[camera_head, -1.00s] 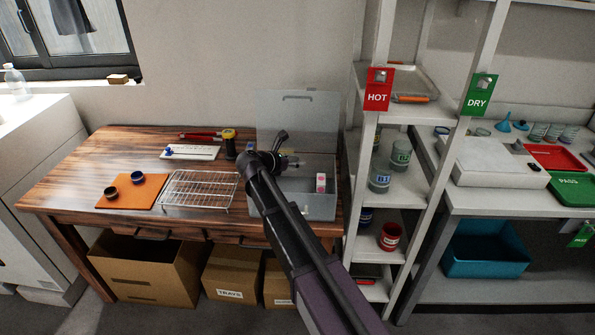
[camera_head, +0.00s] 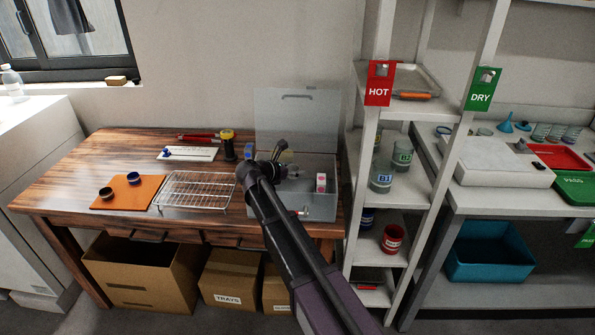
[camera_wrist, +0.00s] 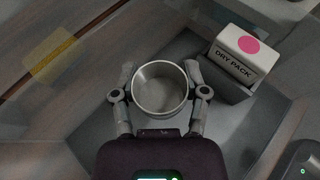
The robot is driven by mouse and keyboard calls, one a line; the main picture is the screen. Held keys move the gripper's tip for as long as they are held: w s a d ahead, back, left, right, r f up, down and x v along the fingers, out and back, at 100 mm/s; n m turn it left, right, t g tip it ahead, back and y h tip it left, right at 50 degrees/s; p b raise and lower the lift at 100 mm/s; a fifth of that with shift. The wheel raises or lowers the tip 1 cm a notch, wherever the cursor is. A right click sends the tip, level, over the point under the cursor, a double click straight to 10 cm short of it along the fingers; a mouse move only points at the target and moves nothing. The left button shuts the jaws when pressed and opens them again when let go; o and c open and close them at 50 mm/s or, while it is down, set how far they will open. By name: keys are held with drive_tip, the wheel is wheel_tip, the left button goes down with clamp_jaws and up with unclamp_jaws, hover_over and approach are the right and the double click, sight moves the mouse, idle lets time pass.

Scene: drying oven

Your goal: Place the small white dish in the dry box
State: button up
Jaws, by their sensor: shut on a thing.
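The small white dish (camera_wrist: 160,90) looks like a round, pale grey-white cup with an empty inside, seen from above in the wrist view. My gripper (camera_wrist: 160,94) is shut on it, one finger on each side. The dry box (camera_head: 318,206) is a grey open container on the right end of the wooden table, its lid raised behind. In the head view my gripper (camera_head: 290,170) is over or within the box opening; my arm hides the dish. I cannot tell whether the dish touches the box floor.
A white dry pack (camera_wrist: 240,50) with a pink dot sits in a holder inside the box; it also shows in the head view (camera_head: 321,182). A wire rack (camera_head: 195,190) and an orange mat (camera_head: 128,192) with two dark cups lie left. A shelf (camera_head: 398,115) stands close right.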

drive_tip(key=shift+f+b, duration=0.5)
drive_tip(key=shift+f, duration=0.1)
drive_tip(key=o, duration=1.1)
drive_tip(key=shift+r, duration=0.2)
drive_tip(key=shift+r+p, duration=0.65)
drive_tip(key=shift+p, duration=0.2)
drive_tip(key=p+v, duration=0.4)
drive_tip(key=v, duration=0.8)
drive_tip(key=shift+f, duration=0.15)
